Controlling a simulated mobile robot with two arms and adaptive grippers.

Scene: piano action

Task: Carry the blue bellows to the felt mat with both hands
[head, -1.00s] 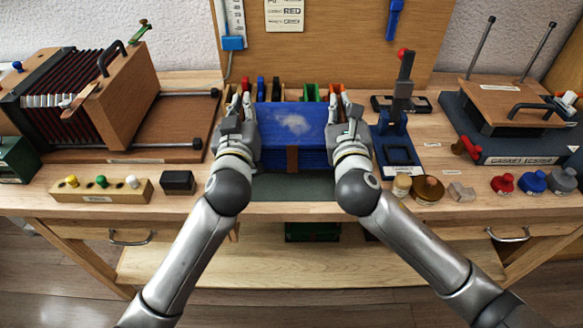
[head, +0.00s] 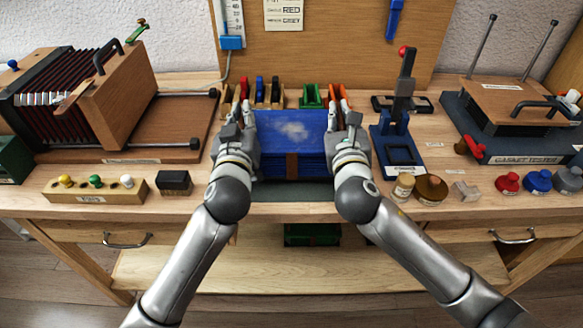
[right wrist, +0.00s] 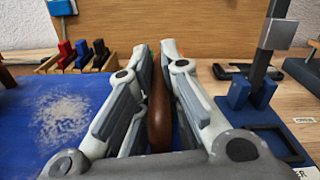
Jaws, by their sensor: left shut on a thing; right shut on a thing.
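The blue bellows (head: 290,137), with a pale worn patch on top and a brown strap at the front, lies level between my two grippers. My left gripper (head: 241,108) is shut at its left end. My right gripper (head: 338,108) is shut at its right end. In the right wrist view the right gripper's fingers (right wrist: 157,60) close around a brown handle (right wrist: 158,122) beside the blue top. The grey-green felt mat (head: 293,192) shows as a strip below the bellows' front edge; the bellows hides the rest. I cannot tell whether the bellows touches it.
A rack with coloured pieces (head: 259,92) and green and orange pieces (head: 312,95) stand behind the bellows. A blue press (head: 398,150) stands close to the right. A small black block (head: 175,183) and a wooden accordion-like box (head: 90,95) are at the left.

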